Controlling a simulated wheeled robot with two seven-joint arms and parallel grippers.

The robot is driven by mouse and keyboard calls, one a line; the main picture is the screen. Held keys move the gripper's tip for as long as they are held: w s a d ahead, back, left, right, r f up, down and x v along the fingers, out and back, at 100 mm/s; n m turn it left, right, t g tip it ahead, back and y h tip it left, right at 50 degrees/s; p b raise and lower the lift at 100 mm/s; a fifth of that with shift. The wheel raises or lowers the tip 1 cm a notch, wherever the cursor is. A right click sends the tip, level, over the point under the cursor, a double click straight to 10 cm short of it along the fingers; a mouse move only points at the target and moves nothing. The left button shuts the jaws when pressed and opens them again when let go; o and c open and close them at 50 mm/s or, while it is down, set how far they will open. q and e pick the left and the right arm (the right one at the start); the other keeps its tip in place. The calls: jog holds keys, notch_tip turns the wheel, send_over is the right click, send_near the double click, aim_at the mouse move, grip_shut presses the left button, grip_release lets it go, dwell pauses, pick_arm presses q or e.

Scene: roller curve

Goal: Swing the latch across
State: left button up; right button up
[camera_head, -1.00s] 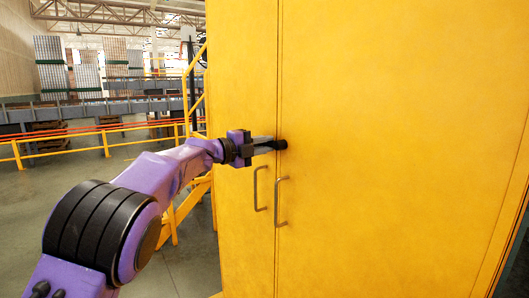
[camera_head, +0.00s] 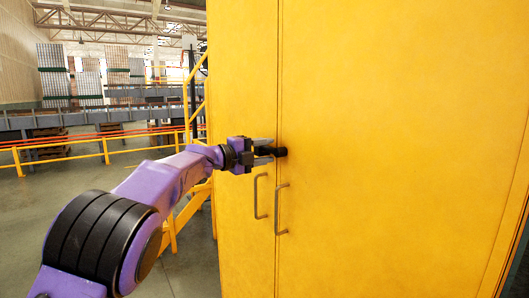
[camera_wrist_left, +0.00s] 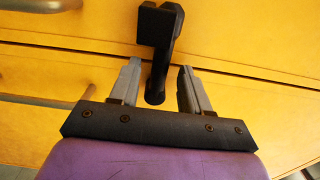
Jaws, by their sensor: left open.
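The black latch (camera_head: 280,152) sits at the seam between the two doors of the yellow cabinet (camera_head: 400,120), above the handles. It also shows in the left wrist view (camera_wrist_left: 160,38), where its black bar reaches down between my fingers. My left gripper (camera_head: 265,151) is at the latch; in the left wrist view (camera_wrist_left: 157,88) its two grey fingers are apart, one on each side of the bar, with gaps visible on both sides. My right gripper is not in view.
Two metal door handles (camera_head: 260,196) (camera_head: 281,208) stick out just below my left gripper. A yellow railing (camera_head: 105,150) stands behind at the left. Open floor lies left of the cabinet.

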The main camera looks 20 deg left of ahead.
pick_arm(q)
jog(key=shift+s+a+f, duration=0.1)
jog(key=shift+s+a, duration=0.15)
jog(key=b+v, duration=0.3)
jog(key=v, duration=0.7)
jog(key=shift+b, duration=0.35)
jog(key=shift+d, duration=0.1)
